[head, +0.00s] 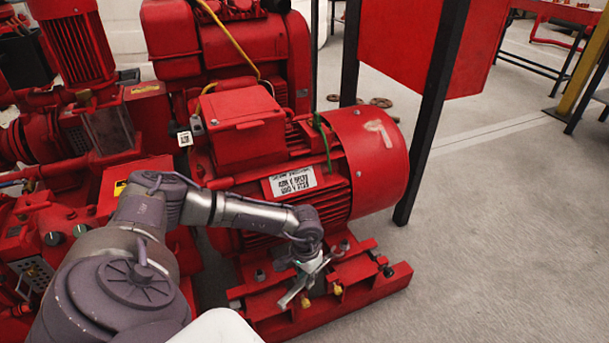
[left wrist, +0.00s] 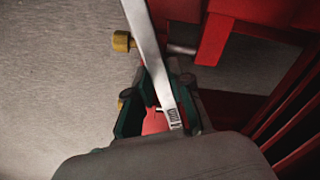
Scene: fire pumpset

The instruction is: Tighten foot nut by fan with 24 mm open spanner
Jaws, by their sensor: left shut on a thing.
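The red motor (head: 255,145) has its rounded fan cover (head: 375,165) at the right end. Below it, a red base rail (head: 370,290) carries the foot by the fan, with a dark nut (head: 388,271) near its right end. My left gripper (head: 312,262) is beside this foot, shut on the silver spanner (head: 290,293). In the left wrist view the green-edged fingers (left wrist: 158,105) grip the spanner (left wrist: 150,50), which runs up out of the picture. Its far end is cut off there, so I cannot see its jaw meeting a nut. My right gripper is not in view.
Yellow-headed bolts (head: 337,288) stick out from the base's front side; one shows close to the spanner in the left wrist view (left wrist: 121,41). A black post (head: 432,110) stands right of the fan cover. The grey floor (head: 500,220) at right is clear.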

